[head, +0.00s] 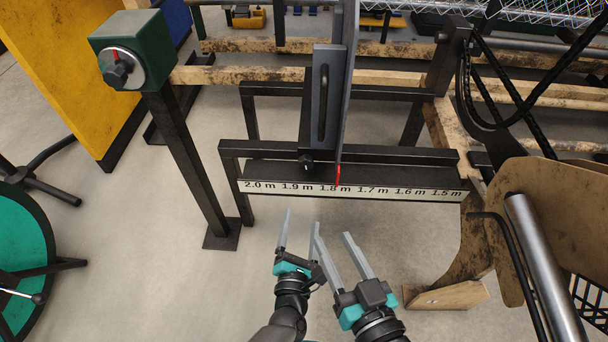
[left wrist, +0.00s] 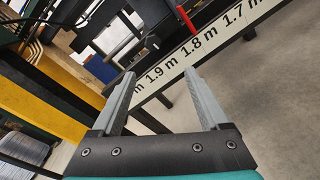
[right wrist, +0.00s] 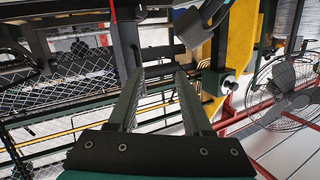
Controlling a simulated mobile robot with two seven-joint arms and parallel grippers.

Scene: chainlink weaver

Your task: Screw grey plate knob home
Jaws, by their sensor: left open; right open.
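The grey plate (head: 325,100), slotted and upright, stands above the middle of the scale bar in the head view. A small dark knob (head: 306,162) is at its lower left end, just above the scale. How far the knob is screwed in cannot be told. My left gripper (head: 301,218) is open and empty, below and in front of the scale, apart from the knob. It also shows in the left wrist view (left wrist: 160,73). My right gripper (head: 333,234) is open and empty beside it, slightly lower and to the right. Its fingers show in the right wrist view (right wrist: 159,70).
The scale bar (head: 350,190) has a red pointer (head: 338,175) near 1.8 m. A green box with a dial (head: 122,68) stands on a post at left. A curved wooden panel (head: 510,210) and a steel roller (head: 545,270) are at right.

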